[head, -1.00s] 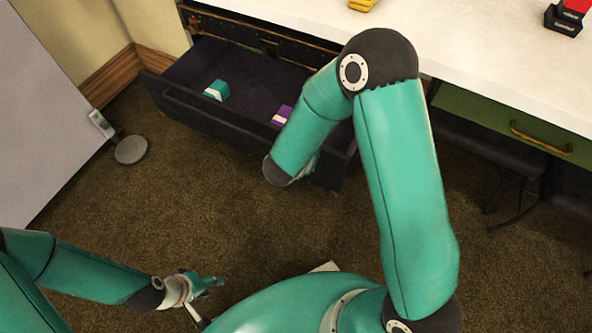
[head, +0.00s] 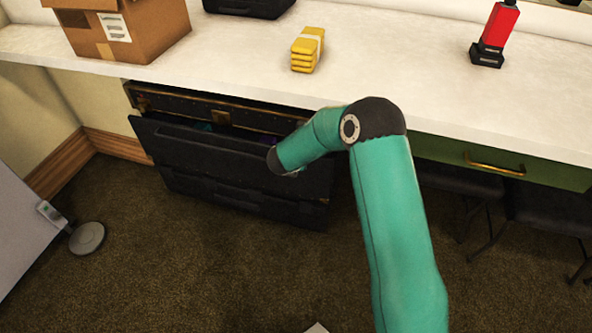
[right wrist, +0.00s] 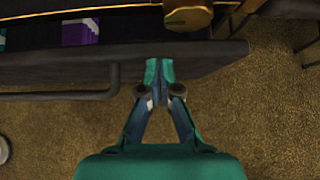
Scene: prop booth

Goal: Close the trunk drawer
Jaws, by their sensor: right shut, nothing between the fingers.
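The dark trunk (head: 180,102) with brass edging stands under the white counter. Its black drawer (head: 225,160) is partly out, with a narrow gap showing behind its front. A teal block and a purple block (right wrist: 80,30) lie inside, mostly hidden in the head view. My right gripper (right wrist: 160,72) is shut and empty, with its fingertips at the outer face of the drawer front, right of the drawer's bar handle (right wrist: 60,96). I cannot tell whether they touch it. In the head view the right arm hides this gripper. My left gripper is out of view.
A cardboard box (head: 130,35), yellow stacked items (head: 307,50) and a red-and-black object (head: 495,35) stand on the counter (head: 400,85). A green drawer with a brass handle (head: 495,165) and dark stools (head: 465,185) are at right.

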